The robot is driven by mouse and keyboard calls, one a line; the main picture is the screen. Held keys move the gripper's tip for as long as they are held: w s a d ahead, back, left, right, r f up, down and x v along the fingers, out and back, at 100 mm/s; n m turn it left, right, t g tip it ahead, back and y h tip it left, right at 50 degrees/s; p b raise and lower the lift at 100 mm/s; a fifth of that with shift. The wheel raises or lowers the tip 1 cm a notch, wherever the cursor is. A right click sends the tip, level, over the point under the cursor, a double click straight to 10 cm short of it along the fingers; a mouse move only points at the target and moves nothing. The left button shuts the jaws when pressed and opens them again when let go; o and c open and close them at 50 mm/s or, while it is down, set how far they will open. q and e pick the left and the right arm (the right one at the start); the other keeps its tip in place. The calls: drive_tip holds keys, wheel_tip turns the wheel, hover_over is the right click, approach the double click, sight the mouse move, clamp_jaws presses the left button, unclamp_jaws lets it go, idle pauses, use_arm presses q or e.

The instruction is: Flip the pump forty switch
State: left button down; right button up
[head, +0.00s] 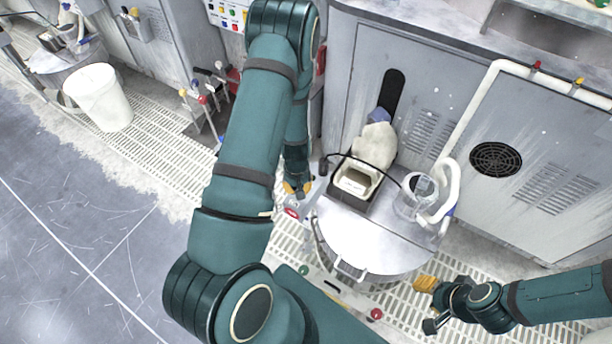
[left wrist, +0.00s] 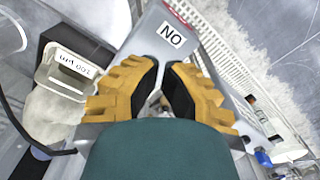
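My left gripper (head: 297,190) points down at a narrow grey panel (head: 312,198) beside the round drum. In the left wrist view the yellow fingers of my left gripper (left wrist: 165,78) are apart, with a narrow gap between the dark pads. Below them lies the grey panel (left wrist: 150,32) with a white label (left wrist: 172,36), which reads "NO" in this view. A small red part (head: 292,212) shows near the panel just below the gripper. I cannot make out the switch; the fingers may hide it. My right gripper (head: 428,285) is at the lower right, away from the panel; its opening is unclear.
The metal drum (head: 375,245) has a labelled, open-topped box (head: 357,183) and a clear jar (head: 415,195) on its lid. The box also shows in the left wrist view (left wrist: 70,72). A grey cabinet (head: 430,110) stands behind. A white bucket (head: 98,98) stands left; the left floor is clear.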

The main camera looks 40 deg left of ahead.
use_arm(q)
drive_tip(key=shift+r, duration=0.1)
wheel_tip(320, 180, up, 7)
drive_tip(key=p, duration=0.5)
drive_tip(key=shift+p, duration=0.3)
use_arm(e)
wheel_tip(320, 180, up, 6)
drive_tip(key=shift+f, duration=0.25)
drive_tip(key=shift+s, duration=0.1)
drive_tip(key=shift+s, duration=0.25)
use_arm(q)
drive_tip(key=s+d+r+m+h, duration=0.1)
drive_tip(key=s+d+m+h, duration=0.1)
drive_tip(key=d, duration=1)
drive_tip(key=s+d+r+m+t+h, duration=0.1)
drive_tip(key=s+d+r+m+h, duration=0.1)
drive_tip(key=d, duration=1.1)
drive_tip(key=s+m, duration=0.1)
drive_tip(key=s, duration=0.1)
drive_tip(key=shift+s+m+t, duration=0.3)
drive_tip(key=shift+s, duration=0.1)
use_arm(e)
clamp_jaws()
